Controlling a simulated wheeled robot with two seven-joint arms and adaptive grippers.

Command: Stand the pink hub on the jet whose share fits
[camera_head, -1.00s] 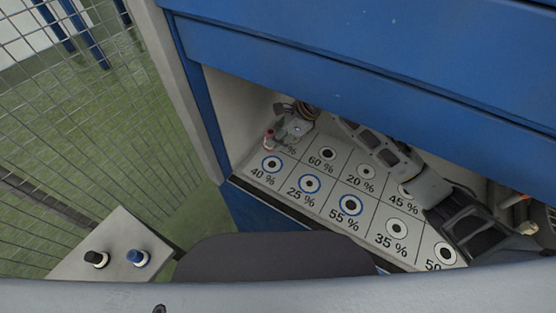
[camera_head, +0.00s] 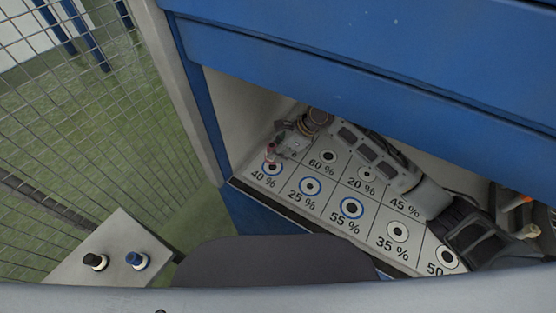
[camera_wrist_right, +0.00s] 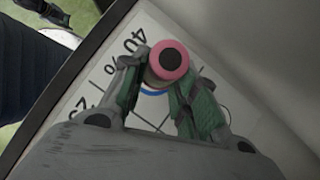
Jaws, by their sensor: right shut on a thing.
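My right gripper (camera_head: 277,152) is shut on the pink hub (camera_wrist_right: 168,62), a short pink cylinder with a dark round top, held between the two fingers in the right wrist view. In the head view the hub is a small reddish shape (camera_head: 270,157) at the back edge of the jet marked 40 % (camera_head: 271,168), which has a blue ring. The ring also shows partly under the hub in the wrist view (camera_wrist_right: 153,92). Whether the hub touches the jet cannot be told. My left gripper is not in view.
More jets share the board: blue-ringed 25 % (camera_head: 310,186) and 55 % (camera_head: 351,208), and plain 60 % (camera_head: 328,156), 20 % (camera_head: 366,174) and 35 % (camera_head: 397,231). A blue panel (camera_head: 360,60) overhangs. A side shelf (camera_head: 100,255) holds a black and a blue knob.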

